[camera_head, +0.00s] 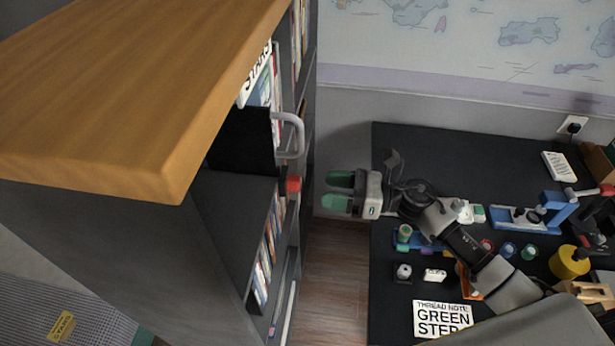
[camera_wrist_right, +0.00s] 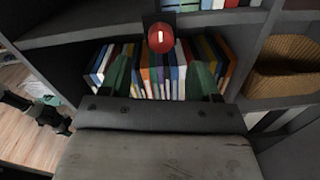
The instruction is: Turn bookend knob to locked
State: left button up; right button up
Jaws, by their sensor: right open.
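The red knob (camera_head: 293,184) sticks out from the front of the dark bookcase. In the right wrist view the knob (camera_wrist_right: 160,38) shows a pale upright mark on its face, on a dark plate at a shelf edge. A black panel (camera_head: 243,140) stands on the shelf above it, with a grey handle (camera_head: 290,135) in front. My right gripper (camera_head: 338,191) is open and empty, its green fingers pointing at the knob with a gap between. The fingers also show in the right wrist view (camera_wrist_right: 162,78), below the knob and to either side. My left gripper is not visible.
The bookcase (camera_head: 225,215) has a thick wooden top (camera_head: 130,85) and rows of books (camera_head: 268,245). A black desk (camera_head: 460,145) at right holds several small items and a "GREEN STEP" note (camera_head: 442,318). Bare floor (camera_head: 338,275) lies between bookcase and desk.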

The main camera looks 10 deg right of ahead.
aim_at(294, 183)
jog(key=shift+p+x, duration=0.85)
jog(key=shift+x, duration=2)
jog(key=c, duration=0.9)
jog(key=shift+c, duration=0.2)
